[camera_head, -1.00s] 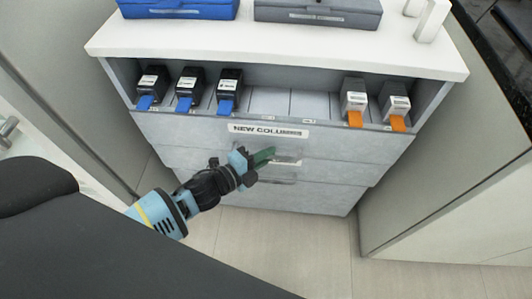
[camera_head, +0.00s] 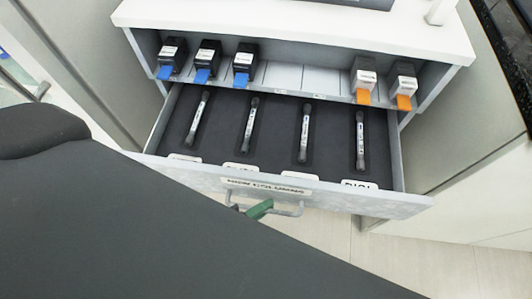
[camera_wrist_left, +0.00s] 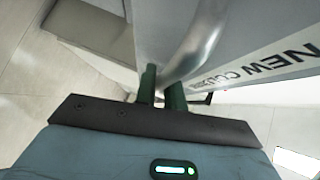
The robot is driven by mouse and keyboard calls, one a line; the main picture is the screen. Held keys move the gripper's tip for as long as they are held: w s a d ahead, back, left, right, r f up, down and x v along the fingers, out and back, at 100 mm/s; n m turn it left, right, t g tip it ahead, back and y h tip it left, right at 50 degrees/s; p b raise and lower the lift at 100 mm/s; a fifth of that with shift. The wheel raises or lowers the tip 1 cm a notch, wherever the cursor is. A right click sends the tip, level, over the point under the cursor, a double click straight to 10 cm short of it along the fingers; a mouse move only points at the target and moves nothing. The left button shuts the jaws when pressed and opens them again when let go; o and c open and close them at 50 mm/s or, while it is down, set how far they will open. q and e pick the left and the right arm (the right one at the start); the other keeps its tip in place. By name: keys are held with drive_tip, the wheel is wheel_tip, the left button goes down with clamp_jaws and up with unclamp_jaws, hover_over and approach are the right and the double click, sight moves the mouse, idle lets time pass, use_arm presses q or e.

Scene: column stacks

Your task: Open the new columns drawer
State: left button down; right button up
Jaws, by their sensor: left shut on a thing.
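The new columns drawer (camera_head: 410,203) is pulled well out of the cabinet in the head view. Several dark columns with pale labels, such as one column (camera_head: 303,133), lie in its dark insert. My left gripper (camera_head: 260,209) is at the drawer's bar handle (camera_head: 290,211), with its green fingers showing and my dark arm hiding the rest. In the left wrist view the green fingers of my left gripper (camera_wrist_left: 162,90) are shut on the metal handle (camera_wrist_left: 196,45), beside the drawer front's label (camera_wrist_left: 275,60). My right gripper is not in view.
The shelf above the drawer holds several black cartridges with blue tabs (camera_head: 206,60) and two grey ones with orange tabs (camera_head: 363,80). The white cabinet top (camera_head: 300,20) is above. A grey panel (camera_head: 465,110) stands at the right, with bare floor (camera_head: 400,258) in front.

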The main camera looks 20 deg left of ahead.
use_arm(q)
drive_tip(key=s, duration=0.2)
drive_tip(key=s+d, duration=0.1)
drive_tip(key=s, duration=0.1)
drive_tip(key=shift+s+d, duration=0.1)
drive_tip(key=c, duration=1.5)
unclamp_jaws()
drive_tip(key=v, duration=0.8)
